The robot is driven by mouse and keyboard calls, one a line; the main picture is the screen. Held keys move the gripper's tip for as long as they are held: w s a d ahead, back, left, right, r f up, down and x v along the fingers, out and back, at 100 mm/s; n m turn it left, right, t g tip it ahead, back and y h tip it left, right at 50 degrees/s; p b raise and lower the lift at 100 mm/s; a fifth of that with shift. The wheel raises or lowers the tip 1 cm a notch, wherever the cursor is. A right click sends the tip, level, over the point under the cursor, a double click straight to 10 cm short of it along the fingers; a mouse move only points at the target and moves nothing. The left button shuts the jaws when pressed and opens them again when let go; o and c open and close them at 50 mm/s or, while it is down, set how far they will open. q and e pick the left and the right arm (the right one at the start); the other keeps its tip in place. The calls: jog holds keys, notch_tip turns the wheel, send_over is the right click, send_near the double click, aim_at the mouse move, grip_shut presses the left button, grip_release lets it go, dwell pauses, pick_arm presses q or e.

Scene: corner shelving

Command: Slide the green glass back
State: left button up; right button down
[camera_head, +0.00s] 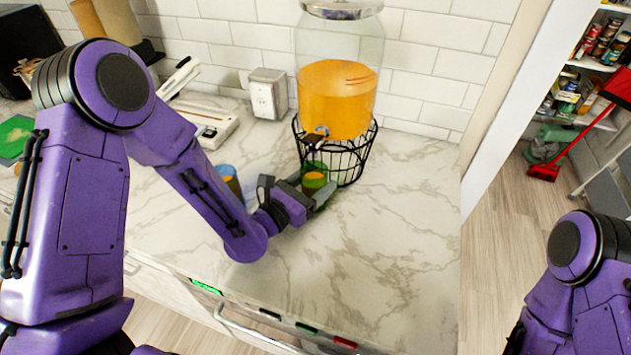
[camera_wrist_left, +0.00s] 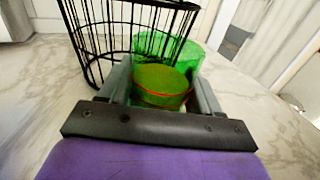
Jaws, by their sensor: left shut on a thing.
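The green glass (camera_head: 314,180) stands on the marble counter in front of the drink dispenser, with orange liquid in it. It also shows in the left wrist view (camera_wrist_left: 163,84), between the fingers. My left gripper (camera_head: 318,190) is shut on the green glass, with one finger on each side. The glass dispenser (camera_head: 338,98) holds orange drink and sits on a black wire stand (camera_head: 345,157). The stand is right behind the glass; I cannot tell whether they touch. My right arm shows at the lower right, but its gripper is out of view.
A blue glass (camera_head: 229,178) stands left of the gripper, partly hidden by my left arm. A white outlet box (camera_head: 268,94) and a white slicer-like device (camera_head: 207,120) are at the back. The counter (camera_head: 400,220) is clear to the right.

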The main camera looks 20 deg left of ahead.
aim_at(314, 192)
pick_arm(q)
jog(key=shift+s, duration=0.15)
jog(key=shift+s+a+b, duration=0.1)
jog(key=shift+s+b, duration=0.25)
jog(key=shift+s, duration=3.25)
jog(key=shift+d, duration=1.25)
jog(key=shift+s+d+b, duration=0.15)
jog(key=shift+d+b, duration=0.7)
jog(key=shift+d, duration=3.1)
jog(key=shift+s+d+b, duration=0.1)
jog(key=shift+d+b, duration=0.75)
jog(key=shift+d, duration=3.05)
